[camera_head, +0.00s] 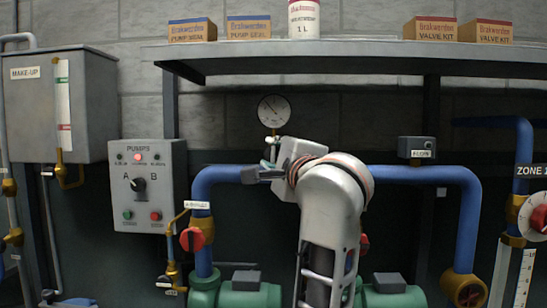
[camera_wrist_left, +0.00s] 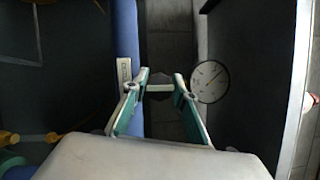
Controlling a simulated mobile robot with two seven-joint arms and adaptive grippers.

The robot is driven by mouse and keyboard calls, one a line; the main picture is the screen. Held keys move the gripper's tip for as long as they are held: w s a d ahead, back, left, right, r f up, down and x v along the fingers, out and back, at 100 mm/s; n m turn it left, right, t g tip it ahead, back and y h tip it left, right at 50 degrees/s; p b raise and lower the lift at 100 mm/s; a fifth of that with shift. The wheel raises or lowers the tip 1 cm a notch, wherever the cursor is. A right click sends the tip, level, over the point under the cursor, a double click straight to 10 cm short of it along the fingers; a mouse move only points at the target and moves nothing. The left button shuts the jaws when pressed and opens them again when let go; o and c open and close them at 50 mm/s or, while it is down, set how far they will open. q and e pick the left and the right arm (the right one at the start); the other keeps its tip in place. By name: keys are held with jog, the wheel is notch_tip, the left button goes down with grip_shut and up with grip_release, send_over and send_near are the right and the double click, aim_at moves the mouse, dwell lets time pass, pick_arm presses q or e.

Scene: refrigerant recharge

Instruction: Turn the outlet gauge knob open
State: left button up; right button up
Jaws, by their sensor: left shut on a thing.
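The round white outlet gauge (camera_head: 274,111) stands above the blue pipe in the head view, and its dial also shows in the left wrist view (camera_wrist_left: 209,82). My left gripper (camera_head: 268,160) is just below the gauge, at its stem. In the left wrist view my left gripper (camera_wrist_left: 162,86) has its fingers on either side of a small dark knob (camera_wrist_left: 160,87) and is shut on it. The fingers and the wrist hide most of the knob in the head view, so its turn angle cannot be read. My right gripper is not in view.
A blue pipe (camera_head: 225,174) runs behind my arm. A shelf (camera_head: 330,50) with boxes overhangs the gauge. The pump panel (camera_head: 148,187) and a red valve handle (camera_head: 204,226) are at left. A small labelled box (camera_head: 417,148) is at right.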

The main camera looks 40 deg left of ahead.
pick_arm(q)
jog(key=shift+n, duration=0.3)
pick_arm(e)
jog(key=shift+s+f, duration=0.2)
pick_arm(q)
jog(key=o, duration=1.1)
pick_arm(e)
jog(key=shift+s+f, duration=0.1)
